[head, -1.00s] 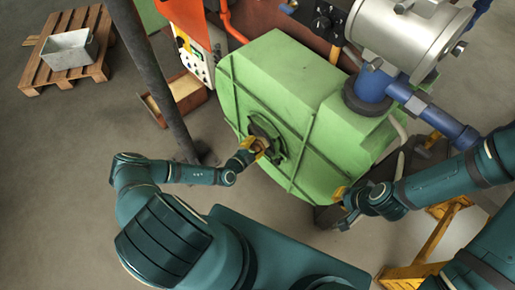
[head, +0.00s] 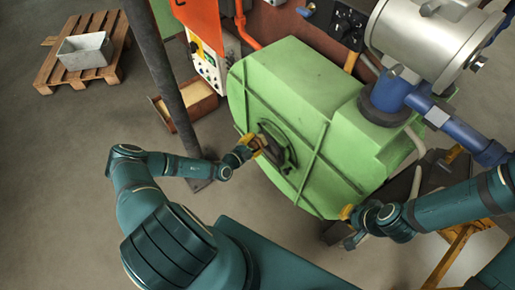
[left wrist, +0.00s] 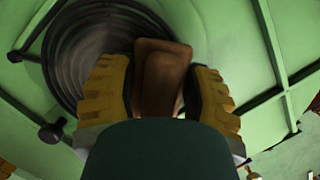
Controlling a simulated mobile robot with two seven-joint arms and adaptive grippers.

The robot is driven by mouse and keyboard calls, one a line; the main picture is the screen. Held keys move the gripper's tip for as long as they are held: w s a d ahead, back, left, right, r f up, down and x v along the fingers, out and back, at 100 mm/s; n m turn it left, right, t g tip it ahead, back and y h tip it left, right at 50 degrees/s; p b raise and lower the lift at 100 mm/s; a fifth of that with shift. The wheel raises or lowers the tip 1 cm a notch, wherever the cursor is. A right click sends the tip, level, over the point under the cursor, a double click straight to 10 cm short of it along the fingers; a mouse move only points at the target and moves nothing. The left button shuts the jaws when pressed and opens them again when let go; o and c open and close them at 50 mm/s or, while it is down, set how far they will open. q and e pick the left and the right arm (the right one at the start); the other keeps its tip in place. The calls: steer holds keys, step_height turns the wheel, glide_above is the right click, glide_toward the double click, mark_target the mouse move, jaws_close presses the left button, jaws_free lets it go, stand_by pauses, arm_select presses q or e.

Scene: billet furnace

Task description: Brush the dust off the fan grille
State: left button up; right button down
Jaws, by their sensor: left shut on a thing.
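The fan grille (left wrist: 70,50) is a set of dark concentric rings on the front of the green fan housing (head: 295,75). In the left wrist view a greyish haze lies over part of the rings. My left gripper (head: 254,147) is at the grille and shut on a brown block-like brush handle (left wrist: 162,75). The brush's bristles are hidden, so I cannot tell whether they touch the rings. My right gripper (head: 348,214) is beside the lower right edge of the housing; its fingers are too small to read.
A dark post (head: 165,80) stands left of the housing. A pallet (head: 50,70) with a metal bin (head: 86,50) lies at the far left. Floor in front is partly free.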

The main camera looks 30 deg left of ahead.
mark_target(248, 145)
arm_select(q)
steer(key=shift+w+a, duration=0.3)
steer(key=shift+a, duration=0.15)
steer(key=shift+s+a, duration=0.35)
steer(key=shift+s, duration=0.5)
steer(key=shift+s+a, duration=0.35)
steer(key=shift+s, duration=0.45)
steer(key=shift+a+f+v, duration=0.1)
steer(key=shift+v, duration=0.55)
steer(key=shift+a+f+v, duration=0.1)
steer(key=shift+f+v, duration=0.05)
steer(key=shift+v, duration=0.5)
steer(key=s, duration=0.1)
steer(key=s+a, duration=0.1)
steer(key=shift+s+a, duration=0.1)
steer(key=shift+s, duration=0.25)
